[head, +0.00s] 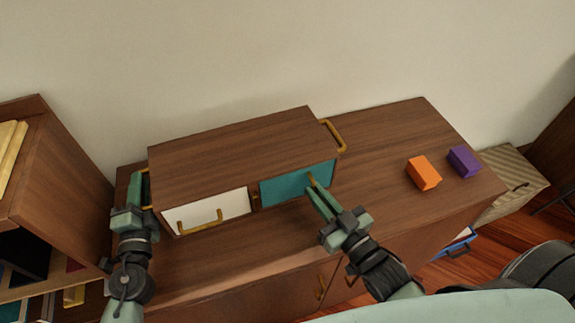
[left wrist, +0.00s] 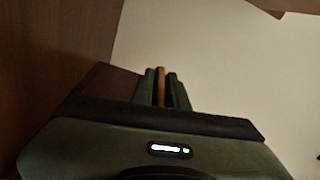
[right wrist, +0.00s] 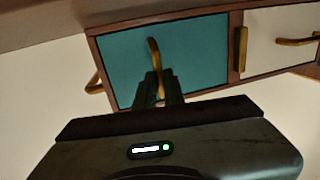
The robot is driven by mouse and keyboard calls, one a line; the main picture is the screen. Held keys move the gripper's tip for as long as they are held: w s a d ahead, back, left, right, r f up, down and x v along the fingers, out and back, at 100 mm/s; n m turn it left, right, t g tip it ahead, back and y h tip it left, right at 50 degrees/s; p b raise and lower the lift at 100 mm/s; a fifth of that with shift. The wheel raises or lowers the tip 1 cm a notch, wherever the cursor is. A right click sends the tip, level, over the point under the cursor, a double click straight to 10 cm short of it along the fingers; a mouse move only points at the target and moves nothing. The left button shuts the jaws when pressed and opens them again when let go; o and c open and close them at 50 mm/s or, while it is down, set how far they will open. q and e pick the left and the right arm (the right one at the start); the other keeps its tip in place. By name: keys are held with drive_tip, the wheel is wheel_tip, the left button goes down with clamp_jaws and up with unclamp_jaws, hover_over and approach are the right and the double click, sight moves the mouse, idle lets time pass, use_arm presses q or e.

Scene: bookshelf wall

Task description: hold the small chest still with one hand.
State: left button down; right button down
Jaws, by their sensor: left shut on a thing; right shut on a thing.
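The small chest (head: 240,142) is a wooden box on the cabinet top, with a white drawer (head: 212,206) on the left and a teal drawer (head: 290,186) on the right. Both drawers look closed. My left gripper (head: 140,190) is at the chest's left end, shut on the brass side handle, which shows between the fingers in the left wrist view (left wrist: 161,86). My right gripper (head: 316,190) is in front of the teal drawer, shut on its brass handle (right wrist: 154,55). In the head view the fingers partly hide that handle.
An orange block (head: 423,173) and a purple block (head: 464,161) lie on the right of the cabinet top (head: 385,135). A brass handle (head: 333,136) sticks out from the chest's right end. A wooden shelf (head: 62,170) stands close on the left.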

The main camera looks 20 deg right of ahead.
drive_tip(key=shift+s+d, duration=0.1)
drive_tip(key=shift+s, duration=0.05)
drive_tip(key=shift+s+a+v, duration=0.1)
drive_tip(key=shift+a+v, duration=0.25)
drive_tip(key=shift+v, duration=1.55)
drive_tip(key=shift+s+a+v, duration=0.1)
drive_tip(key=shift+a+v, duration=0.3)
drive_tip(key=shift+v, duration=1.5)
drive_tip(key=shift+s+a+v, duration=0.1)
drive_tip(key=shift+a+v, duration=0.25)
drive_tip(key=shift+v, duration=1.55)
drive_tip(key=c, duration=1.3)
unclamp_jaws()
drive_tip(key=shift+c, duration=0.2)
wheel_tip(320, 180, up, 10)
